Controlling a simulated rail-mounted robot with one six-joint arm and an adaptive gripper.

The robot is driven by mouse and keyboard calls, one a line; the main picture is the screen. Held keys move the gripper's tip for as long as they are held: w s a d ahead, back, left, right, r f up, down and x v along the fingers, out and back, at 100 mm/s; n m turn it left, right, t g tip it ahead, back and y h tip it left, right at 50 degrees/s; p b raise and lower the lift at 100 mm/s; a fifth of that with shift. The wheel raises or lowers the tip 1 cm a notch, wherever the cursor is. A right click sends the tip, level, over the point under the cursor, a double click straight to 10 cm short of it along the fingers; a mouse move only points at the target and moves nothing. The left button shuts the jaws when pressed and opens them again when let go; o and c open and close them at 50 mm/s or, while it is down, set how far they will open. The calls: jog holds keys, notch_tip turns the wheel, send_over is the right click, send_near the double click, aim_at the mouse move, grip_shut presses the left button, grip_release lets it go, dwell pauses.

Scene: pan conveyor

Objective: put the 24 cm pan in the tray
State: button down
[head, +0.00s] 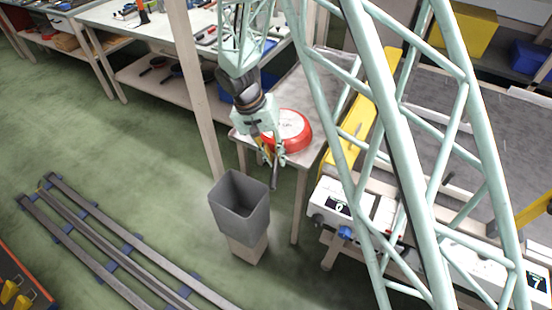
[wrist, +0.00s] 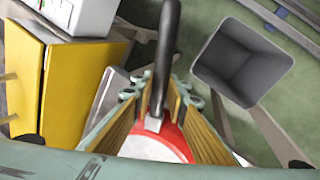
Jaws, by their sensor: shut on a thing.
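A red pan with a pale inner disc (head: 298,127) is at the front end of the grey-topped table (head: 308,84). I cannot tell whether it rests on the table or hangs just above it. My gripper (head: 272,155) is shut on its dark handle, which points toward the camera past the table edge. In the wrist view the black handle (wrist: 167,45) runs up between my fingers (wrist: 160,103), and part of the red pan (wrist: 172,138) shows below. No size mark is readable on the pan. I cannot make out a tray for certain.
An open grey bin (head: 240,207) stands on a post in front of the table; it also shows in the wrist view (wrist: 240,62). A yellow panel (head: 365,115) and the conveyor (head: 465,130) are on the right. Floor rails (head: 110,245) lie at lower left.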

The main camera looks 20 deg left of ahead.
jog(key=c, duration=2.5)
grip_release()
jog(key=shift+c, duration=0.2)
jog(key=shift+r, duration=0.1)
jog(key=p+v, duration=0.2)
jog(key=v, duration=0.9)
jog(key=shift+r+p, duration=0.4)
jog(key=shift+a, duration=0.15)
